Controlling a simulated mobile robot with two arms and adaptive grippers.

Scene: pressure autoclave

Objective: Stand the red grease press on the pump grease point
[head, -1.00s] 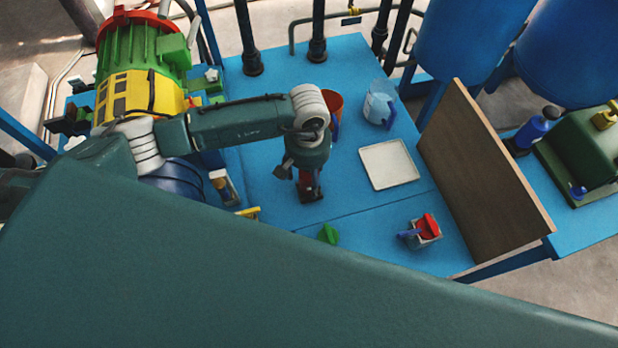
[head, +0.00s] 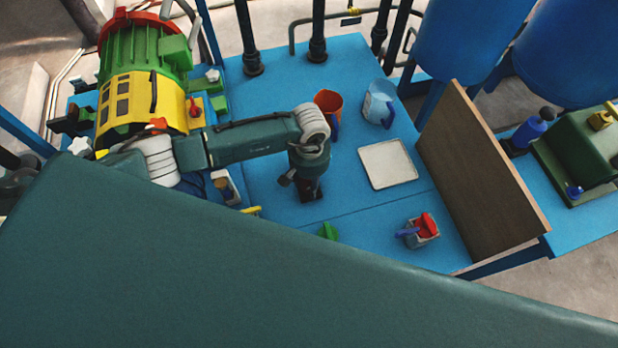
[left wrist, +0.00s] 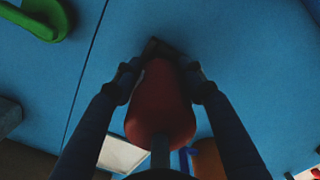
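The red grease press (left wrist: 160,105) stands between the fingers of my left gripper (left wrist: 165,82) in the left wrist view. The fingertips are close on both sides of its narrower end; whether they press on it is too dark to tell. In the head view my left gripper (head: 308,184) points down at the blue bench and hides most of the press, with a dark patch under it. The pump set with green motor and yellow guard (head: 140,103) is at the left. My arm covers much of its near end, and I cannot make out the pump grease point. My right gripper is not visible.
On the bench (head: 290,228) are an orange cup (head: 327,101), a clear jug (head: 378,106), a white tray (head: 388,164), a small box with red and blue items (head: 420,233) and a green piece (head: 328,231). A brown board (head: 478,175) stands at right.

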